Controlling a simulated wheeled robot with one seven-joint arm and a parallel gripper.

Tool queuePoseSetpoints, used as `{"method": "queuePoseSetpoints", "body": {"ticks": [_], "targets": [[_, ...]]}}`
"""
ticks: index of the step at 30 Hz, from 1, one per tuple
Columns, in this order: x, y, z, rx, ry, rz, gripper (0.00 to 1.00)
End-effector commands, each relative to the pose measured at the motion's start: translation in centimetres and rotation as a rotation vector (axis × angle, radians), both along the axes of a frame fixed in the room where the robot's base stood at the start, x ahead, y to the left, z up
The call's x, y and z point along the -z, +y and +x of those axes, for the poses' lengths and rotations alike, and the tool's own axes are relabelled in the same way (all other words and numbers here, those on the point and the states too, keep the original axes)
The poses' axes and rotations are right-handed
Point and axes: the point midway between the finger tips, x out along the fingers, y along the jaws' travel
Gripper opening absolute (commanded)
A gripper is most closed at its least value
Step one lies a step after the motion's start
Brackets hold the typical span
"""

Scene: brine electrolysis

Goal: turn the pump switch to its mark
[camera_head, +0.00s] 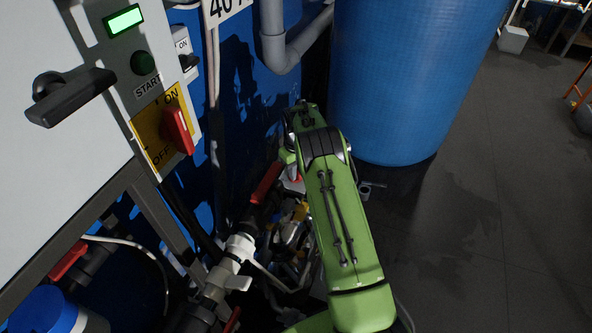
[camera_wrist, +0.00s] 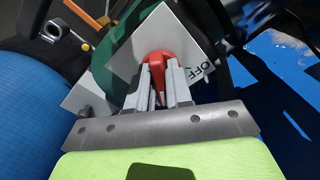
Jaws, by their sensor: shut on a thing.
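The pump switch, a red knob (camera_wrist: 155,66) on a square white plate (camera_wrist: 185,38), shows in the wrist view in front of a dark green body. The plate looks tilted in the picture and has OFF printed to the right of the knob. My gripper (camera_wrist: 159,78) has its two grey fingers closed on the red knob, one on each side. The fingers hide part of the knob, and no ON print or mark is readable. In the head view my green arm reaches down past the pipes; its fingers and the knob are mostly hidden there.
White piping (camera_head: 238,247) with a red lever (camera_head: 266,183) lies beside my arm. A blue tank (camera_head: 405,80) stands behind.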

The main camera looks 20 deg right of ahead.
Motion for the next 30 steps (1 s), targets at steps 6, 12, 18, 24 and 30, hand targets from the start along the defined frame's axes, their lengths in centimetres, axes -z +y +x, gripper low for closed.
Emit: {"method": "queuePoseSetpoints", "body": {"ticks": [6, 12, 18, 24, 30], "targets": [[-0.11, -0.08, 0.02, -0.2, 0.001, -0.001, 0.0], [-0.08, -0.14, 0.07, -0.391, 0.0, -0.001, 0.0], [-0.04, -0.21, 0.11, -0.581, 0.001, -0.001, 0.0], [-0.06, -0.24, 0.2, -0.771, 0.0, -0.002, 0.0], [-0.05, -0.26, 0.27, -0.959, -0.001, -0.001, 0.0]]}}
